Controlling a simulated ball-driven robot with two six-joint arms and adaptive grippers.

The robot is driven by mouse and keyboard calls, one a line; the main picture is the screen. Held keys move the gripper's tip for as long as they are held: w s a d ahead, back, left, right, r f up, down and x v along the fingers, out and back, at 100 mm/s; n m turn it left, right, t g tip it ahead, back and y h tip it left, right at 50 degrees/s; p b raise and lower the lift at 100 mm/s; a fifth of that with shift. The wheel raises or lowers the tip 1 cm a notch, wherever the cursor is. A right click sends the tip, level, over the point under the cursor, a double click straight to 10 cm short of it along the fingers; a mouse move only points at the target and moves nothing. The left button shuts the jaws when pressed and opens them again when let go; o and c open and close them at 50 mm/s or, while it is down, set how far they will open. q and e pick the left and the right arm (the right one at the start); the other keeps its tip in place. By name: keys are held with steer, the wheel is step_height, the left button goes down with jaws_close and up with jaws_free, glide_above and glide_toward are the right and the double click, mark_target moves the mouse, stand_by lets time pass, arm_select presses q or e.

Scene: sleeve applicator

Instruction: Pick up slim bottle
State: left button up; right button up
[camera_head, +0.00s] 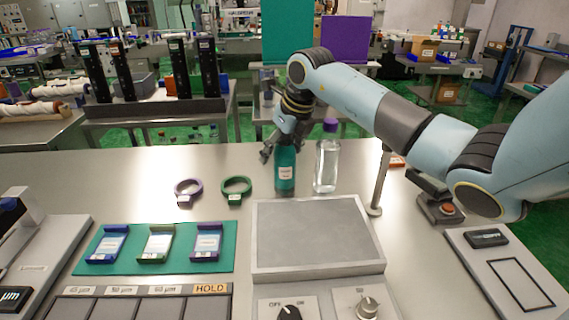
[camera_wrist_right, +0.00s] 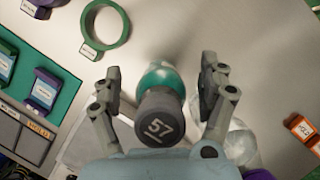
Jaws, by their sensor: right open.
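A slim teal bottle (camera_head: 285,172) with a white label stands upright on the steel table. In the right wrist view the bottle (camera_wrist_right: 158,78) is seen from above, with a dark grey cap marked 57. My right gripper (camera_head: 276,143) is at the bottle's top, reaching down from above. In the wrist view its two fingers (camera_wrist_right: 160,72) are open, one on each side of the bottle, with gaps visible. The gripper hides the cap in the head view. My left gripper is not in view.
A clear bottle (camera_head: 326,165) with a purple cap stands close to the right of the teal bottle. A purple ring (camera_head: 188,190) and a green ring (camera_head: 236,187) lie to the left. A grey plate (camera_head: 312,235) is in front, and a metal post (camera_head: 381,180) stands at right.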

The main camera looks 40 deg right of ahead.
steer(key=shift+c, duration=0.9)
jaws_close()
